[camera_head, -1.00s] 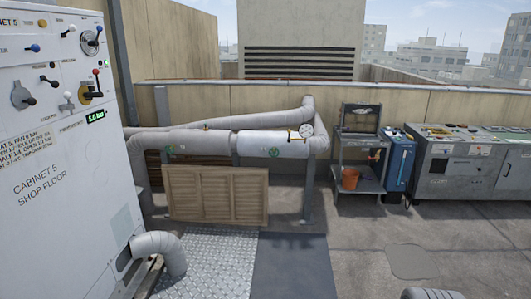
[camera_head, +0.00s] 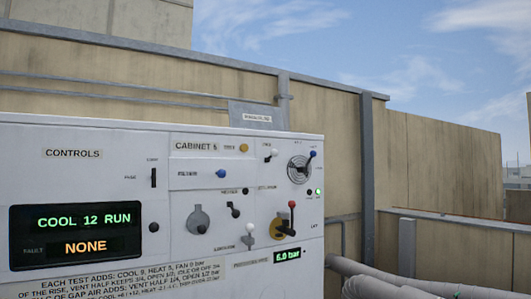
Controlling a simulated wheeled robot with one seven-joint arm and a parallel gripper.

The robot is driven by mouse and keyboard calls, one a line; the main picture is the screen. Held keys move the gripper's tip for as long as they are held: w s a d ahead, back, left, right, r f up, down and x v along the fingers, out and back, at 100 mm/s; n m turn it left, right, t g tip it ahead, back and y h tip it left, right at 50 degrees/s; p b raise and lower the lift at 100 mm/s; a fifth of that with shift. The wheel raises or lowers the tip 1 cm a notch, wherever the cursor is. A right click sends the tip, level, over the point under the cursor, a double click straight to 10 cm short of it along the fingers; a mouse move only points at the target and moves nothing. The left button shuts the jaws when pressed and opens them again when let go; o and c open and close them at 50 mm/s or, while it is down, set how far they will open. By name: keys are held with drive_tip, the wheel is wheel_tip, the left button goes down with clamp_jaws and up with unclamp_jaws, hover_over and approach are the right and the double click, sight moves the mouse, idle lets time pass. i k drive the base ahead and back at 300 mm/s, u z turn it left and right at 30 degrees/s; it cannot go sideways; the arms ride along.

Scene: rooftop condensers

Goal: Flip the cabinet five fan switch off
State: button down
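Cabinet 5 (camera_head: 60,132) is a white panel at the lower left, with a "CABINET 5" label (camera_head: 196,146). Its controls include a white-tipped toggle (camera_head: 272,154), a blue-tipped lever on a round dial (camera_head: 300,170), a blue knob (camera_head: 221,174), a black-handled lever (camera_head: 234,210), a white-knobbed lever (camera_head: 250,233) and an upright red-handled lever (camera_head: 291,217). The small labels are too blurred to tell which is the fan switch. A green lamp (camera_head: 318,192) is lit. The main display (camera_head: 76,235) reads "COOL 12 RUN" and "NONE". My gripper is out of view.
A small pressure display (camera_head: 287,255) reads about 6.0 bar. Grey pipes (camera_head: 385,285) run at the lower right, beside the cabinet. A beige wall (camera_head: 330,120) with a grey post (camera_head: 367,190) stands behind. The floor is out of view.

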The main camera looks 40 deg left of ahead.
sight(274, 153)
drive_tip(key=u, duration=0.55)
drive_tip(key=i, duration=1.05)
drive_tip(key=u, duration=1.55)
drive_tip(key=i, duration=0.85)
drive_tip(key=u, duration=0.85)
